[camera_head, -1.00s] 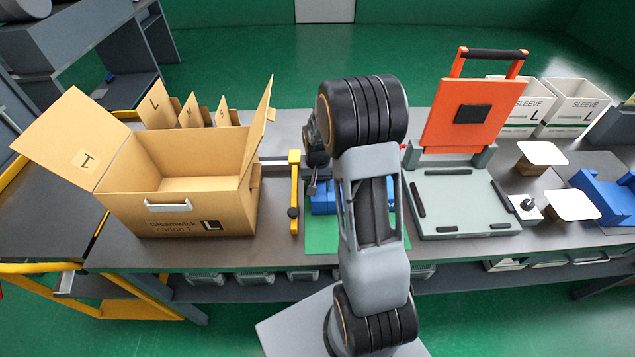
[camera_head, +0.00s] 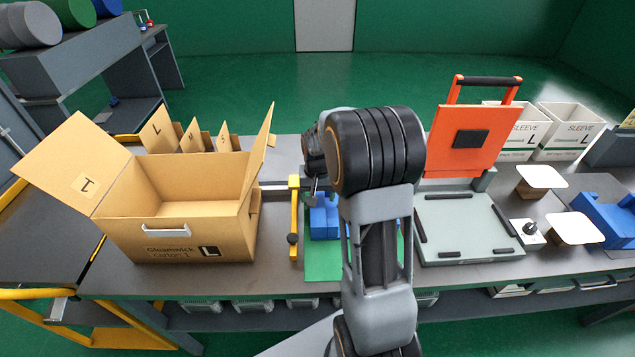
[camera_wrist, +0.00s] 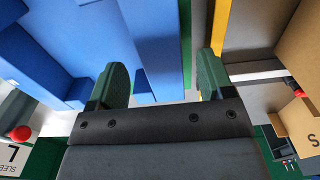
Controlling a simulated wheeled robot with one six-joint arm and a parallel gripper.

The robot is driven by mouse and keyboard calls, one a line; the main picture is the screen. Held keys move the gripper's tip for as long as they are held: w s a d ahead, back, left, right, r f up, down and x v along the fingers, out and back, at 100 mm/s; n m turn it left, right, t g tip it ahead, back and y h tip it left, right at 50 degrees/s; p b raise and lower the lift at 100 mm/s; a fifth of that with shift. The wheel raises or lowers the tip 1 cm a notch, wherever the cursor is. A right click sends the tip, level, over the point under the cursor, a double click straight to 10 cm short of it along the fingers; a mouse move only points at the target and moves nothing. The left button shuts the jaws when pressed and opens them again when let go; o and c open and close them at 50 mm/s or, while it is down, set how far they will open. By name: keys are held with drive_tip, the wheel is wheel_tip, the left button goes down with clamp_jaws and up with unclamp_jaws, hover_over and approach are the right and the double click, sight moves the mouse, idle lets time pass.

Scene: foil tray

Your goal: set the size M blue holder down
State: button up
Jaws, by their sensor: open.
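A blue holder (camera_head: 322,222) rests on the green mat (camera_head: 322,262) on the bench in the head view, its right part hidden behind my arm. I cannot read a size on it. In the wrist view, blue holder walls (camera_wrist: 155,35) fill the upper left and middle. My gripper (camera_wrist: 163,63) is open there, with its two dark green fingers apart and a blue wall showing between them. I cannot tell whether either finger touches it. In the head view my gripper is mostly hidden behind my arm.
An open carton (camera_head: 180,235) stands left of a yellow upright (camera_head: 294,225) beside the mat. Right of my arm is a grey-green tray fixture (camera_head: 465,225) with a raised orange lid (camera_head: 465,140). Another blue holder (camera_head: 605,215) and white-topped blocks (camera_head: 574,228) stand at the right.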

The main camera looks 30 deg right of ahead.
wheel_tip(320, 180, up, 6)
drive_tip(key=s+a+r+n+t, duration=0.2)
drive_tip(key=s+a, duration=0.3)
drive_tip(key=s, duration=0.3)
drive_tip(key=s+a+r+n+t, duration=0.2)
drive_tip(key=s+a+r+n, duration=0.1)
drive_tip(key=s+a, duration=0.3)
drive_tip(key=shift+s+a+r, duration=0.15)
drive_tip(key=shift+s+r, duration=0.5)
drive_tip(key=shift+s, duration=0.25)
